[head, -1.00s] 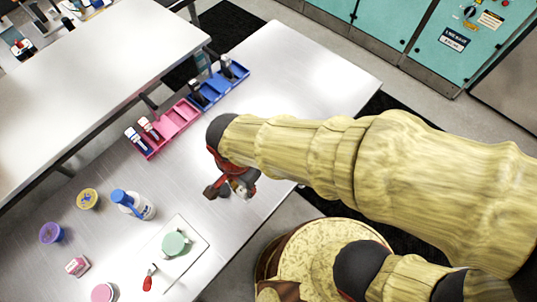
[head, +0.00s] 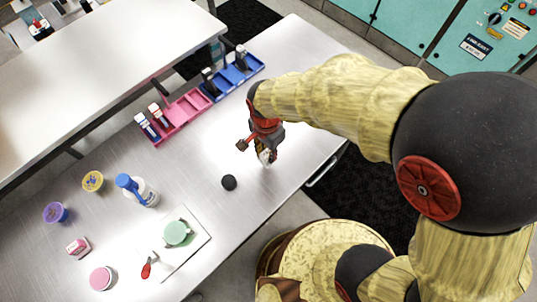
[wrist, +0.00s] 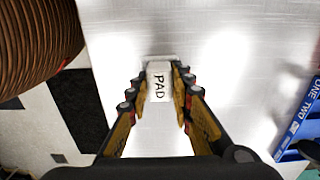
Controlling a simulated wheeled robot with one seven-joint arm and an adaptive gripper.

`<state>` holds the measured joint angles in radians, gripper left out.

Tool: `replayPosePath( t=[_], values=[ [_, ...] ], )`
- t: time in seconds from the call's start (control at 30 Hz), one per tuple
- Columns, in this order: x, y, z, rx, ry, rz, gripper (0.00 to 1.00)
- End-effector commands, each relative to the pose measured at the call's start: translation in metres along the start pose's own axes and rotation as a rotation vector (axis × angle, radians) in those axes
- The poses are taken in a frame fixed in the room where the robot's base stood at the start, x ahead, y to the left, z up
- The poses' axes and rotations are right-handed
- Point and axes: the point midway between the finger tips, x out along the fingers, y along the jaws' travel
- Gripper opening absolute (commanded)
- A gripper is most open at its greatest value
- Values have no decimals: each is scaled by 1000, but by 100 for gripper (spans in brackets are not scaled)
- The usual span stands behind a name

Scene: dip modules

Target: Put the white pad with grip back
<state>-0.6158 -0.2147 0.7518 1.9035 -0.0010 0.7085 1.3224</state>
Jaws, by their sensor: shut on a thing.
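My gripper (head: 263,150) (wrist: 160,95) is shut on the white pad (wrist: 158,88), a pale block with "PAD" written on it. The wrist view shows the pad between the two fingertips, above the bare metal table. In the head view its pale end (head: 266,157) shows below the fingers; any grip on it is not clear. The pink rack (head: 188,109) stands beyond my gripper to the left, with two white-topped modules in its left part and bare space at right. The blue rack (head: 226,83) adjoins it, holding two black-topped modules; its "ONE TWO" edge (wrist: 300,112) shows at right in the wrist view.
A black round piece (head: 229,182) lies on the table (head: 205,215) left of my gripper. Further left are a blue-capped bottle (head: 140,190), several small tubs and a white board (head: 190,247) with a green round thing. The table between gripper and racks is clear.

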Motion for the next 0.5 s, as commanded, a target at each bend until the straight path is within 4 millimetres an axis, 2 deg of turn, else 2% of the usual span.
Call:
replayPosePath(
  t=[0.27,0.5],
  values=[
    [16,-7,-11,1,0,0,2],
    [48,-8,-14,-1,0,2,2]
  ],
)
